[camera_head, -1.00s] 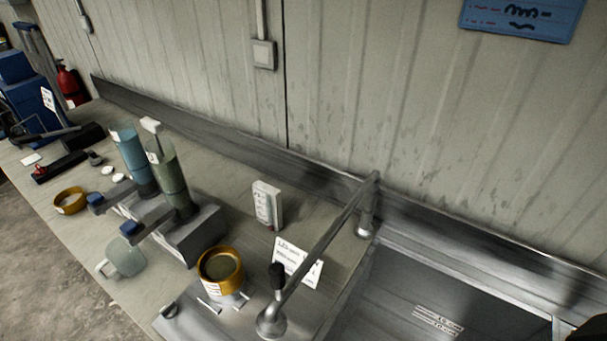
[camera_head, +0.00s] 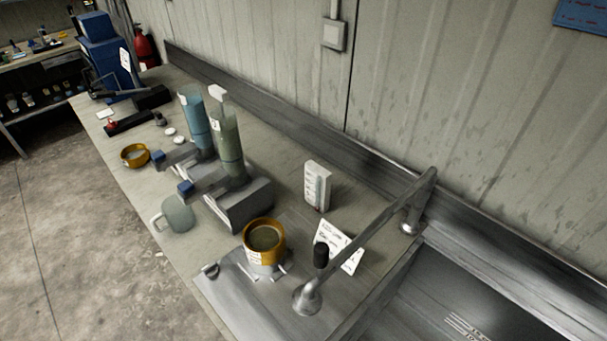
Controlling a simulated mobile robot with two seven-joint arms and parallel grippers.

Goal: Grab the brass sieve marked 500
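Two brass sieves show in the head view. The nearer sieve (camera_head: 264,236) sits upright on a small grey stand near the front of the bench, with a white label on its side. The farther sieve (camera_head: 135,156) lies on the bench at the left, near its front edge, also with a small pale label. The marks on both labels are too small to read, so I cannot tell which one is marked 500. Neither of my grippers is in view.
Two tall cylinders, blue (camera_head: 195,118) and green (camera_head: 227,140), stand on grey bases between the sieves. A clear mug (camera_head: 178,214) is near the front edge. A metal rail (camera_head: 368,236) and a sink (camera_head: 490,300) are at the right. A white box (camera_head: 317,186) stands behind.

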